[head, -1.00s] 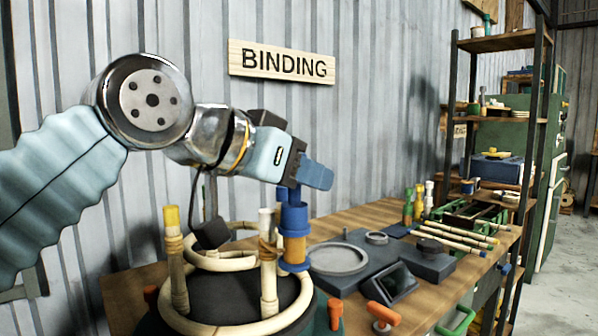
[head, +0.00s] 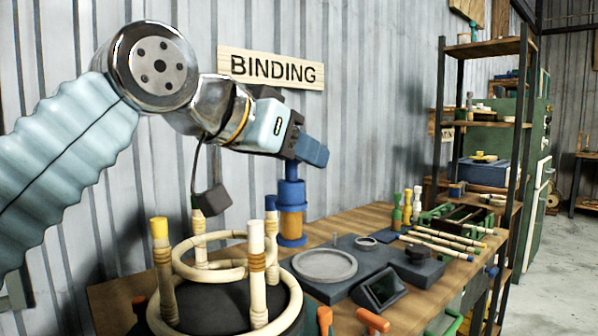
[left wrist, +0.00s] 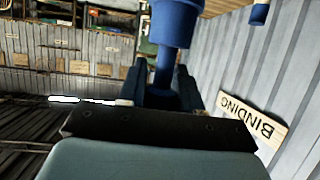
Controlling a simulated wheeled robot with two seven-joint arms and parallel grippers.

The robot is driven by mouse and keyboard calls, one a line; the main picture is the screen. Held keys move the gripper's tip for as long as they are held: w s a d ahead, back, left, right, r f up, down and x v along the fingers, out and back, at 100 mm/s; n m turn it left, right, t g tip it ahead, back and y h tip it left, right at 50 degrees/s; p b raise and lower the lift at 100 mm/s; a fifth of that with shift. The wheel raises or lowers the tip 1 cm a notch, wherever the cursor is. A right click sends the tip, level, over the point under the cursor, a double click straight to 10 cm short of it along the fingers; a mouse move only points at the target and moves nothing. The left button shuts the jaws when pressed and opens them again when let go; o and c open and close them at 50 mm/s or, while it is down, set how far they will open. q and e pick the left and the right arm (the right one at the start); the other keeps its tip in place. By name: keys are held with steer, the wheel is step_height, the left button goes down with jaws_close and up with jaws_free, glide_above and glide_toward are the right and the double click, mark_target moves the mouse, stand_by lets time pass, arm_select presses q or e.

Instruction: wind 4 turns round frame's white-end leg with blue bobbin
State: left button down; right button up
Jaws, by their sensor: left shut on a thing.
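The rattan frame (head: 210,269) stands on a dark round base at the front of the bench. Its white-end leg (head: 257,280) is nearest, with tan cord wrapped below the white tip. A yellow-end leg (head: 162,265) is at left and a blue-end leg (head: 271,224) is behind. My left gripper (head: 297,168) is shut on the blue bobbin (head: 291,196), which hangs upright with tan cord on its lower part. The bobbin is right of the blue-end leg, behind and right of the white-end leg. It also fills the top of the left wrist view (left wrist: 172,25). My right gripper is out of view.
Right of the frame are a grey fixture with a round dish (head: 324,265), a small dark screen (head: 379,287) and orange handles (head: 372,321). A shelf rack (head: 487,120) stands beyond.

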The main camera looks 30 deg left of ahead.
arm_select(q)
step_height(320, 180, up, 7)
stand_by(0.5)
steer(key=shift+f, duration=0.1)
stand_by(0.7)
